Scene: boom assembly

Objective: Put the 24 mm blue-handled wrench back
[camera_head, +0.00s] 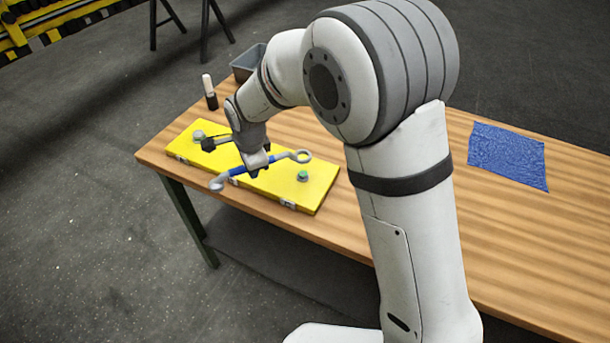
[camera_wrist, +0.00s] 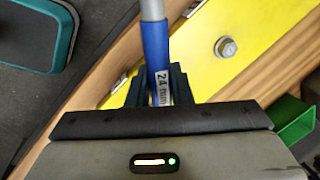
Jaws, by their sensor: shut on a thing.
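My gripper (camera_head: 257,172) is shut on the blue-handled wrench (camera_head: 238,170) and holds it by the blue handle. In the head view the wrench lies across the jaws above the yellow case (camera_head: 318,188), its ring end at the right and its other grey end out past the case's front edge. In the wrist view the blue handle (camera_wrist: 155,48) runs up from between the jaws (camera_wrist: 152,88), with a "24 mm" label at the grip. A silver bolt (camera_wrist: 226,47) shows on a yellow surface to its right.
The case lies on a wooden table (camera_head: 420,205). On it are a grey bolt (camera_head: 198,135) and a green piece (camera_head: 303,176). A white-capped bottle (camera_head: 209,90) and grey bin (camera_head: 248,62) stand behind. A blue cloth (camera_head: 507,155) lies at right. A green object (camera_wrist: 295,120) shows in the wrist view.

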